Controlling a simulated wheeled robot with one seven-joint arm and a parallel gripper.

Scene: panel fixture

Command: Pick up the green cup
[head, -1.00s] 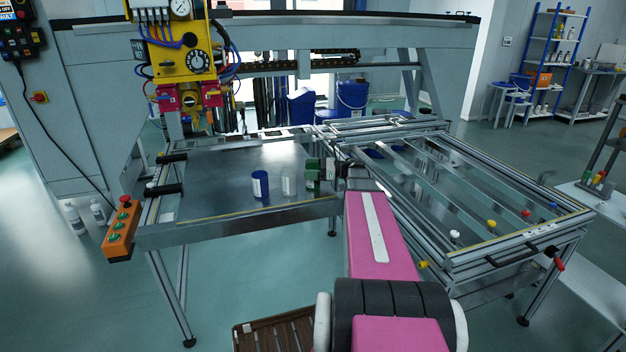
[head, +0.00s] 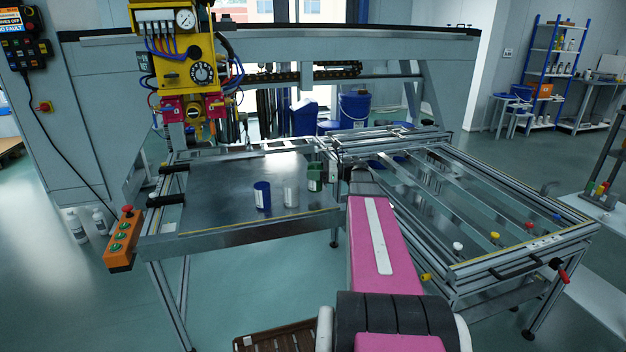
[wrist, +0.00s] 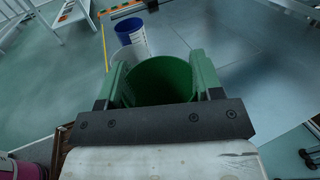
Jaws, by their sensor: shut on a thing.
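The green cup (head: 314,182) is upright in the head view, near the right end of the metal panel, and appears slightly raised above it. My gripper (head: 327,173) reaches it from the right and is shut on it. In the wrist view the cup's open mouth (wrist: 162,72) sits between the two fingers of my gripper (wrist: 160,84), one on each side. The cup's lower part is hidden in the wrist view.
A grey-white cup (head: 291,196) and a blue cup (head: 262,196) stand on the metal panel (head: 225,205), left of the green cup. A rail frame (head: 470,215) lies to the right. The panel's left part is clear.

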